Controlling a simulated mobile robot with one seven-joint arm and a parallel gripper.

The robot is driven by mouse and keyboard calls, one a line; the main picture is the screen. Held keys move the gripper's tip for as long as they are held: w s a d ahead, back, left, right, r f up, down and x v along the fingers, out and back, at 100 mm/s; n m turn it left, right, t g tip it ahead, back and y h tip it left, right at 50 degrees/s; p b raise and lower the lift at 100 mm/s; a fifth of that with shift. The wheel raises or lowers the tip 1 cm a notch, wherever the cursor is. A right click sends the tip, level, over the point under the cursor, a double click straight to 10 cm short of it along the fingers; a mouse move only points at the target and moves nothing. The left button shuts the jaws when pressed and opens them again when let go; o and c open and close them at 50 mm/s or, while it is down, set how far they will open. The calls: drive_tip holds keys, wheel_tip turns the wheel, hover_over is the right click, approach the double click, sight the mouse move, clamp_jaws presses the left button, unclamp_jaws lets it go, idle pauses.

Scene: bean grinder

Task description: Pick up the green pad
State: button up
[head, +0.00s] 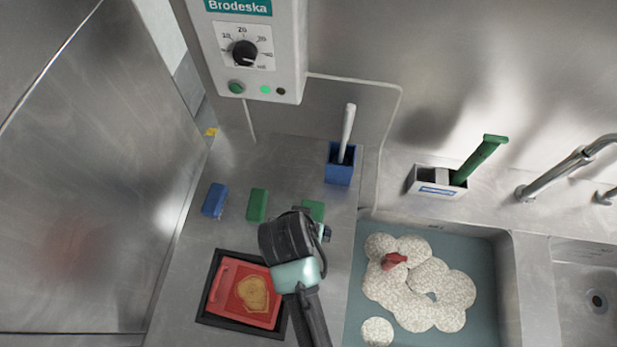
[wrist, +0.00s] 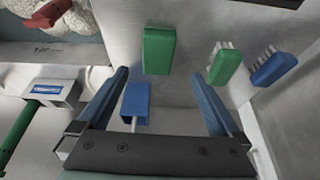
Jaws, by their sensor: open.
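The green pad (head: 313,209) lies on the steel counter, partly hidden behind my gripper in the head view. In the wrist view the green pad (wrist: 159,50) is a plain green block without bristles. My gripper (wrist: 158,74) is open and empty, its two fingers spread. The pad appears just past the fingertips, between their lines and nearer the left finger. It is not held, and I cannot tell how high the fingers are above it.
A green brush (head: 257,205) and a blue brush (head: 214,200) lie left of the pad. A blue holder (head: 339,172) with a white handle stands behind it. A red board (head: 226,297) in a black tray lies in front. A sink (head: 488,238) is at right.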

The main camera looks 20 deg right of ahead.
drive_tip(key=x, duration=0.5)
drive_tip(key=shift+w+d+f, duration=0.1)
drive_tip(key=shift+d+p+x, duration=0.2)
drive_tip(key=shift+p+x, duration=0.25)
drive_tip(key=shift+x, duration=2.2)
drive_tip(key=c, duration=1.3)
wheel_tip(320, 180, up, 10)
drive_tip(key=shift+r+b, duration=0.1)
drive_tip(key=shift+b, duration=0.2)
